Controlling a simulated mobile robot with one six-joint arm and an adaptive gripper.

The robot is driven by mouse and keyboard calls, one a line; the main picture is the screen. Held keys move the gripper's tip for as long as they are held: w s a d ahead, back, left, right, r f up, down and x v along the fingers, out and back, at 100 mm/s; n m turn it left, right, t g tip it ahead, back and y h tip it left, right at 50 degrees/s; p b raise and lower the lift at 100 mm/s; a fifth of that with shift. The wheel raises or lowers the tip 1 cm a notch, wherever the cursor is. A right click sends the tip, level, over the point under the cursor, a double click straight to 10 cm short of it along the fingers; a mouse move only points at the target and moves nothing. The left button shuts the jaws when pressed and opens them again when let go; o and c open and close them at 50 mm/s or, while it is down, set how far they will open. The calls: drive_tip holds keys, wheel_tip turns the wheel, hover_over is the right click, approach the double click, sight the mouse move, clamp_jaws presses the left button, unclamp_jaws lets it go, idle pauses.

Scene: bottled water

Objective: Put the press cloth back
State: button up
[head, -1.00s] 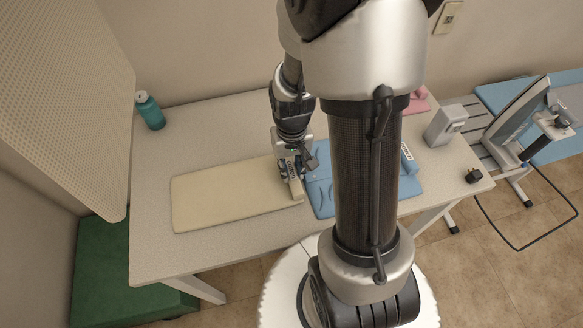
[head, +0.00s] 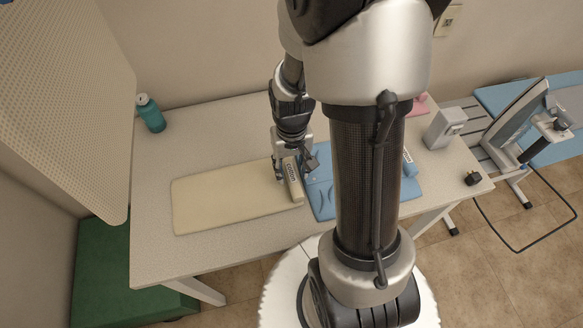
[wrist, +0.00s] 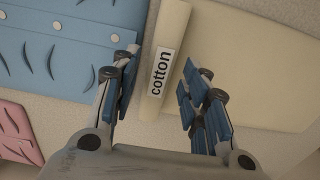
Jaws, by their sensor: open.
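A flat cream cloth (head: 225,197) lies on the table, with a cream roll or bar (head: 293,182) along its right end. The roll bears a white label that reads "cotton" in the wrist view (wrist: 161,72). My gripper (head: 287,163) is at the far end of this roll. In the wrist view my gripper (wrist: 158,88) is open, one finger on each side of the roll, with visible gaps. The cream cloth (wrist: 250,60) spreads to the right there. Whether the fingers touch the cloth's surface cannot be told.
A blue cloth (head: 321,192) with its own labelled roll lies just right of the cream one, partly hidden by my arm. A pink item (head: 420,105) lies behind it. A teal bottle (head: 151,113) stands at the back left. A grey box (head: 445,128) stands right. The table's left is clear.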

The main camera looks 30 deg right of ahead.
drive_tip(key=s+a+r+n+t+p, duration=0.1)
drive_tip(key=a+r+p, duration=0.1)
drive_tip(key=r, duration=0.8)
drive_tip(key=s+a+r+t+p, duration=0.1)
drive_tip(key=s+a+r+p, duration=0.15)
drive_tip(key=r, duration=0.75)
drive_tip(key=s+a+r+n+t, duration=0.2)
drive_tip(key=s+a+r, duration=0.3)
drive_tip(key=s+r, duration=0.2)
drive_tip(key=shift+s+a+r+n+t+b, duration=0.2)
drive_tip(key=shift+a+n+t+b, duration=0.05)
drive_tip(key=shift+n+t+b, duration=0.1)
